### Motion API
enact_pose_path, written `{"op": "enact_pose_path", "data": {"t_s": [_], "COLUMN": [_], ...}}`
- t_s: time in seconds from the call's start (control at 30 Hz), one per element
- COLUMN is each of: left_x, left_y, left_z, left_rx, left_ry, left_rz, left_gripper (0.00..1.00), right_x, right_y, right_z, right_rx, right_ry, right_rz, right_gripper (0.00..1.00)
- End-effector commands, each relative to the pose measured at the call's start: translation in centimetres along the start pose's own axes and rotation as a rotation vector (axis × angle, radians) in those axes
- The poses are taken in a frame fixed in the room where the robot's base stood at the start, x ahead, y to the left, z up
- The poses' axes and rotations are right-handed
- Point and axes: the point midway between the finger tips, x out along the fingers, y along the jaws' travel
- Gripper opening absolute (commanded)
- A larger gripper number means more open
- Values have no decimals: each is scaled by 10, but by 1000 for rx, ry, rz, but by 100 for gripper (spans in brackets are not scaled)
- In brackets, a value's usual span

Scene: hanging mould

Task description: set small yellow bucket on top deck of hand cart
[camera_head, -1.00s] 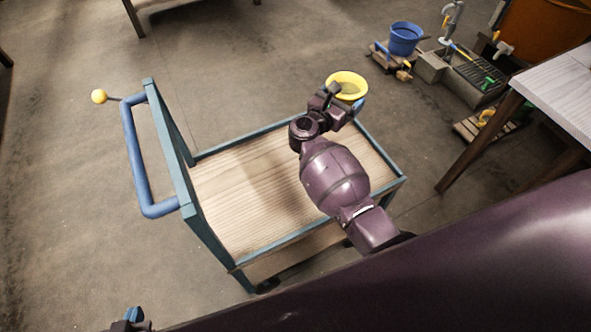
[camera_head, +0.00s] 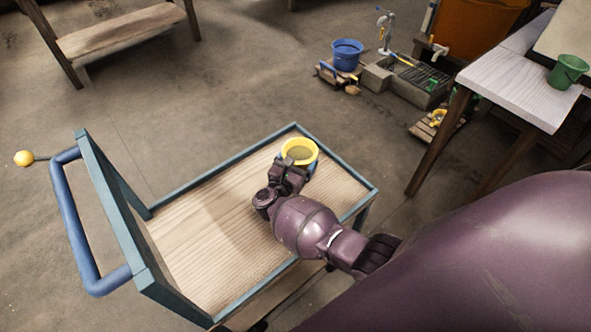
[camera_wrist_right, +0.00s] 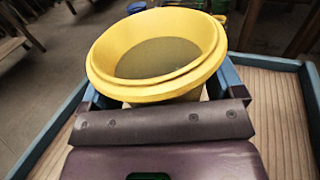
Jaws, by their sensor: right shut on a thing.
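The small yellow bucket (camera_head: 300,150) is over the far right part of the cart's top deck in the head view. My right gripper (camera_head: 290,172) is shut on it from the near side. The bucket looks upright in the head view; its wide rim and grey inside fill the top of the right wrist view (camera_wrist_right: 158,55). I cannot tell whether its base touches the deck. The hand cart (camera_head: 210,222) has a wooden top deck with a blue-green raised rim and a blue push handle at left. My left gripper is not in view.
A white-topped table (camera_head: 510,85) with a green bucket (camera_head: 568,71) stands at right. A wooden bench (camera_head: 120,32) is at upper left. The left part of the deck is bare.

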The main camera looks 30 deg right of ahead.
Motion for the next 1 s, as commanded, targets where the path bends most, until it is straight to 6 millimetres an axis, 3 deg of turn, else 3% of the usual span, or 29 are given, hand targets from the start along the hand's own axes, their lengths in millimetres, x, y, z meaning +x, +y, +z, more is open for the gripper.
{"op": "enact_pose_path", "data": {"t_s": [0.33, 0.67, 0.87, 0.9, 1.0], "left_x": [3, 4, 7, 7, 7], "left_y": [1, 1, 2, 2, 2], "left_z": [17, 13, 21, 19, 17], "left_rx": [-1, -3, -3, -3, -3], "left_ry": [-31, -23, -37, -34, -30], "left_rz": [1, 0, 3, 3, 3], "left_gripper": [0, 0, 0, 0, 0], "right_x": [0, 1, 0, 0, 0], "right_y": [0, 1, 1, 0, 1], "right_z": [-40, -41, -48, -47, -46], "right_rx": [-3, 4, 1, 1, 2], "right_ry": [-1, -3, -1, 0, -1], "right_rz": [1, 0, 0, 0, 0], "right_gripper": [47, 47, 47, 92, 100]}}
